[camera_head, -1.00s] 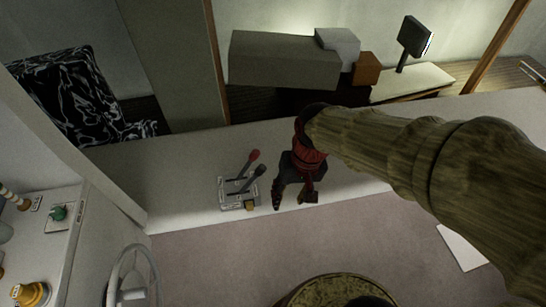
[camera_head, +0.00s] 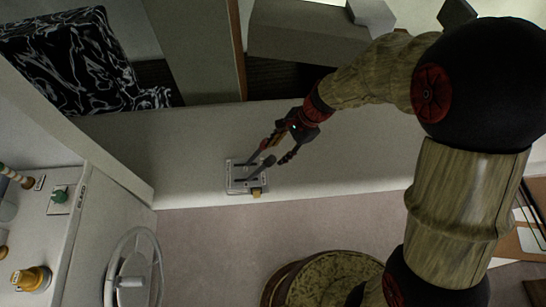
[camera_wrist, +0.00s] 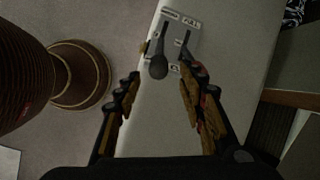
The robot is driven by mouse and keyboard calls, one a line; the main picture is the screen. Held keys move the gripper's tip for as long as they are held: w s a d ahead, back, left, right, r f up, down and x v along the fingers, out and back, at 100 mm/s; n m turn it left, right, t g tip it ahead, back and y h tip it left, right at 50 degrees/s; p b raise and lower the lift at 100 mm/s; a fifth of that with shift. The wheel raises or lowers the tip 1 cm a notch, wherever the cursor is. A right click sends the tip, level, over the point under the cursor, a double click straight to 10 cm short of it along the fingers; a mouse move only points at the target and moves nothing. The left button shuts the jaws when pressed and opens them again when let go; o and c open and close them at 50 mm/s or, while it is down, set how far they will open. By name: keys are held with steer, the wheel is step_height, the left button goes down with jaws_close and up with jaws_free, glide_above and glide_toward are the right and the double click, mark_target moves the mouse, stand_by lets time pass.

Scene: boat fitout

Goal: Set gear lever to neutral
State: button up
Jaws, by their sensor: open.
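The control box (camera_head: 237,186) sits on the light ledge with two levers, and it also shows in the wrist view (camera_wrist: 168,22). The black-knobbed lever (camera_head: 269,161) leans up and right in the head view. In the wrist view its knob (camera_wrist: 158,68) appears between my fingertips, with gaps on both sides. The second lever (camera_head: 253,157) had a red knob, now mostly hidden by my gripper. In the wrist view its shaft (camera_wrist: 186,40) runs toward the right finger. My gripper (camera_head: 276,152) is open and empty over the levers; it also shows in the wrist view (camera_wrist: 160,82). Contact cannot be told.
A small yellow part (camera_head: 256,192) is on the box's front edge. A steering wheel (camera_head: 132,272) is at the lower left, near a console with a green knob (camera_head: 59,196). A round stool (camera_head: 320,278) stands below. The ledge (camera_head: 350,160) is clear right of the box.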

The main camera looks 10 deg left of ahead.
mark_target(272, 158)
steer(key=b+x, duration=0.1)
steer(key=x, duration=0.5)
steer(key=shift+s+a+f, duration=0.15)
steer(key=shift+c, duration=0.9)
steer(key=c, duration=0.7)
jaws_close()
